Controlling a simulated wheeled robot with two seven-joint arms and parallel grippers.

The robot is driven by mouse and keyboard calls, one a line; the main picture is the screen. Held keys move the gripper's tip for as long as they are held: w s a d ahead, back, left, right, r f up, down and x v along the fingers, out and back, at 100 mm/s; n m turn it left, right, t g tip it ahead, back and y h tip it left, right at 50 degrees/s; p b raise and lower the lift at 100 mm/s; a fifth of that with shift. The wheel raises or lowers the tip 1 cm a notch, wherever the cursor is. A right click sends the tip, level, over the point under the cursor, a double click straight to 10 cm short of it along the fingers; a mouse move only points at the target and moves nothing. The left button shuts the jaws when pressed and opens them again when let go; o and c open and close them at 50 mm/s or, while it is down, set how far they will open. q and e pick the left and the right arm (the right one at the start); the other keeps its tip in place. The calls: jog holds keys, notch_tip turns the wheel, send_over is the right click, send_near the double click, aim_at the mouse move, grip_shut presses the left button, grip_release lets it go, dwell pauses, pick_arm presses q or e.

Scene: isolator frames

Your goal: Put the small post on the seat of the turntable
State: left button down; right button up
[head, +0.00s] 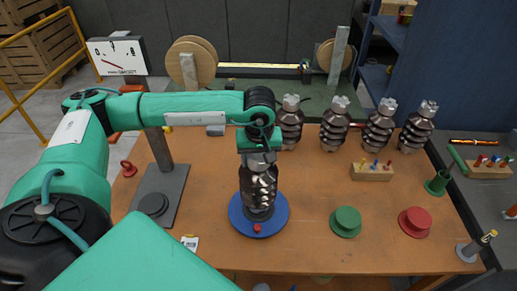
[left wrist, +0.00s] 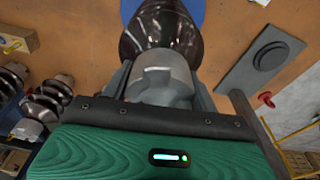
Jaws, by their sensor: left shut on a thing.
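My left gripper (head: 258,160) points down and is shut on the metal cap of a dark, glossy ribbed post (head: 261,190). The post is upright over the blue round turntable (head: 279,224), which has a small red knob at its front edge. The post's lower end looks at or very near the middle of the disc; I cannot tell for sure whether it touches. In the left wrist view, the post's grey cap (left wrist: 164,78) sits between the fingers, with a piece of the blue disc (left wrist: 190,12) beyond. The seat is hidden under the post. My right gripper is not in view.
Several similar ribbed posts (head: 334,127) stand along the back right. A grey plate (head: 159,200) with an upright column is left.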

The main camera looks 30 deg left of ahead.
pick_arm(q)
jog(key=shift+r, duration=0.1)
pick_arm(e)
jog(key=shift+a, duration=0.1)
pick_arm(q)
jog(key=c, duration=0.6)
grip_release()
jog(key=shift+f, duration=0.2)
jog(key=shift+o, duration=0.9)
jog(key=shift+s, duration=0.15)
jog(key=shift+d, duration=0.1)
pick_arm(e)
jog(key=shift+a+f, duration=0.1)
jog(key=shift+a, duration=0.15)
pick_arm(q)
jog(key=shift+r, duration=0.2)
